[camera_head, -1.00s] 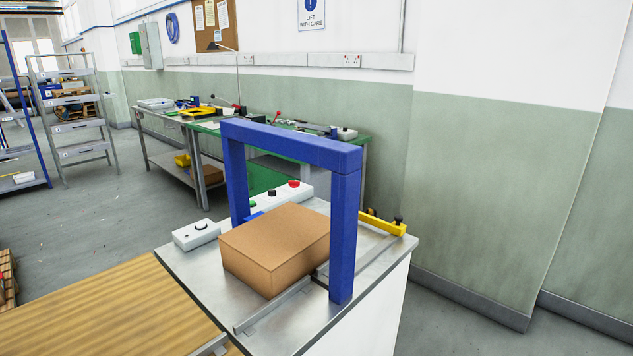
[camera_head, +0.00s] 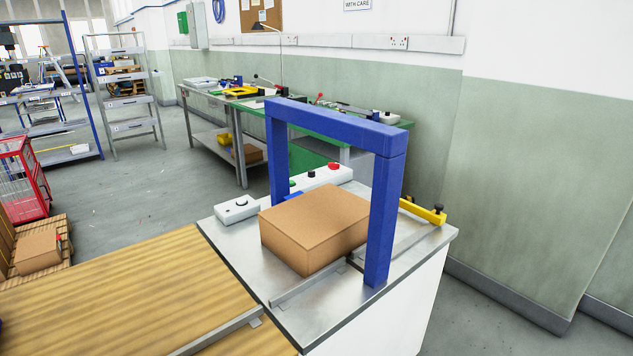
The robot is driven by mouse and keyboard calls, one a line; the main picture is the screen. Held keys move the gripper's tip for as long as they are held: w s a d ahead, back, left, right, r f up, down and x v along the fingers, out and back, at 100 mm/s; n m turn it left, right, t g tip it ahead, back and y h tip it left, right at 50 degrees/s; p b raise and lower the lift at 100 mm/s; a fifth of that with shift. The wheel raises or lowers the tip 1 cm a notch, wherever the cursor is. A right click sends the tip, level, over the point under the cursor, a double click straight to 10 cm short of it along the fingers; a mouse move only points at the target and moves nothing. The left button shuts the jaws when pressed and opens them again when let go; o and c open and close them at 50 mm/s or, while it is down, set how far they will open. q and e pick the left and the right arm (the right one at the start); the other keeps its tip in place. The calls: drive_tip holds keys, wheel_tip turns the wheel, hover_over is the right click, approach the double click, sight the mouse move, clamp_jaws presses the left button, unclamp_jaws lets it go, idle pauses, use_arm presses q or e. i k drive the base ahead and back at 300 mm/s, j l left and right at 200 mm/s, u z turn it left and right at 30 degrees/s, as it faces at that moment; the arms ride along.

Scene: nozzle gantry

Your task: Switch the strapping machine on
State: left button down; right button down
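The strapping machine is a metal-topped table (camera_head: 235,241) with a blue arch (camera_head: 335,127) standing over it. A closed cardboard box (camera_head: 315,219) sits on the top, partly under the arch. Behind the box is a white control panel (camera_head: 345,172) with a red button (camera_head: 334,167), a black knob (camera_head: 312,174) and a green button, partly hidden by the arch. A separate small white box with a black knob (camera_head: 241,204) sits at the table's left corner. I cannot tell any switch's setting. Neither of my grippers shows.
A wooden-slatted surface (camera_head: 130,305) adjoins the machine at the left front. A yellow stop with a black knob (camera_head: 423,211) is at the right edge. A green workbench (camera_head: 330,150) stands behind. A red cage (camera_head: 22,180) stands at far left. Grey floor is open between.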

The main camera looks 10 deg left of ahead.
sight(334, 166)
drive_tip(key=k+l+z, duration=0.1)
drive_tip(key=k, duration=0.25)
drive_tip(key=i+l+z, duration=0.55)
drive_tip(key=i+z, duration=0.15)
drive_tip(key=i+l+z, duration=0.25)
drive_tip(key=i, duration=0.35)
drive_tip(key=i+z, duration=0.3)
drive_tip(key=i, duration=0.3)
drive_tip(key=i+u, duration=0.45)
drive_tip(key=i+l+u, duration=0.25)
drive_tip(key=i+u, duration=0.3)
drive_tip(key=u, duration=0.25)
drive_tip(key=i+l+u, duration=0.1)
drive_tip(key=u, duration=0.35)
drive_tip(key=i+l+u, duration=0.15)
drive_tip(key=u, duration=0.25)
drive_tip(key=i+l+u, duration=0.1)
drive_tip(key=u, duration=0.3)
drive_tip(key=i+l+u, duration=0.1)
drive_tip(key=l+u, duration=0.2)
drive_tip(key=u, duration=0.15)
drive_tip(key=l+u, duration=0.2)
drive_tip(key=u, duration=0.2)
drive_tip(key=i+l+u, duration=0.1)
drive_tip(key=u, duration=0.25)
drive_tip(key=l+u, duration=0.5)
drive_tip(key=u, duration=0.15)
drive_tip(key=i+l, duration=0.05)
